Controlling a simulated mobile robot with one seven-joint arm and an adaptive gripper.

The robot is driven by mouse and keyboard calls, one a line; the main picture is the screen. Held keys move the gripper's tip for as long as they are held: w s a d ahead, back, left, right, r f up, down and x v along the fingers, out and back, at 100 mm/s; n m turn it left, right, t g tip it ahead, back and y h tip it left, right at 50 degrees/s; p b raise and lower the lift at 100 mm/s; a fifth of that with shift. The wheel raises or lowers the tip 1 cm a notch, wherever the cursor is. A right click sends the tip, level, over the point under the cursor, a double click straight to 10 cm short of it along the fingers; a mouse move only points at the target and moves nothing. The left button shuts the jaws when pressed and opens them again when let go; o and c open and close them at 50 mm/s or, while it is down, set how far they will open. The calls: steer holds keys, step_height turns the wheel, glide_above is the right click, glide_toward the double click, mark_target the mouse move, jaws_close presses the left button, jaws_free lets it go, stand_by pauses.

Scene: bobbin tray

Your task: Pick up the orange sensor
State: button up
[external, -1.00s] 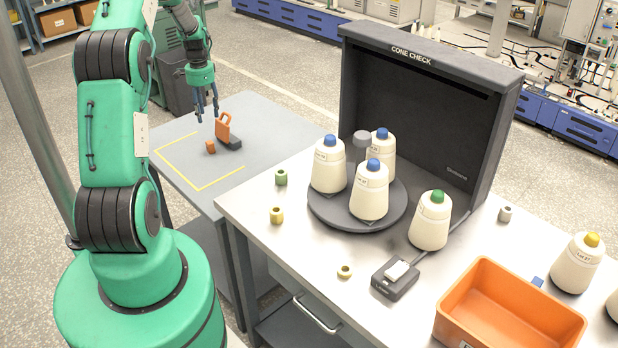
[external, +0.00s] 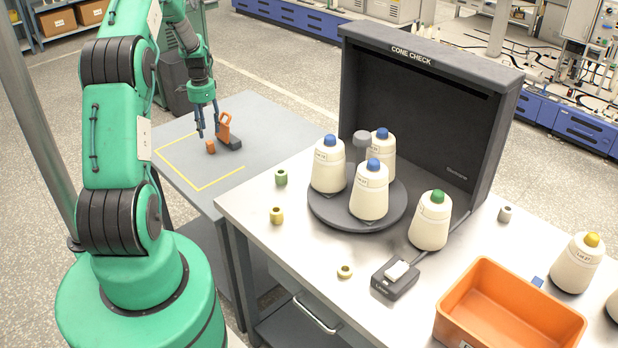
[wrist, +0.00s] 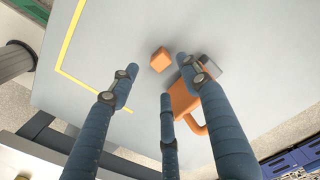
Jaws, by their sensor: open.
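Two orange things are on the grey side table (external: 262,118); I cannot tell for sure which is the sensor. One is a small orange block (external: 210,147), also in the wrist view (wrist: 160,60). The other is a larger orange piece with a loop handle (external: 223,128) beside a dark block (external: 230,143); in the wrist view this orange piece (wrist: 184,102) is partly hidden behind a finger. My gripper (external: 208,131) is open and empty, close above both. In the wrist view its three blue fingers (wrist: 157,82) are spread, with the small block beyond the tips.
A yellow line (external: 220,180) marks part of the side table. The steel bench (external: 300,245) to the right holds white cones on a dark turntable (external: 325,213), a dark CONE CHECK panel (external: 420,110) and an orange bin (external: 510,310). The side table is otherwise clear.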

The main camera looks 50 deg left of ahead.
mark_target(209, 142)
steer(key=shift+f, duration=1.25)
steer(key=shift+s+f+b, duration=0.1)
steer(key=shift+f+b, duration=0.5)
steer(key=shift+f, duration=2)
jaws_close()
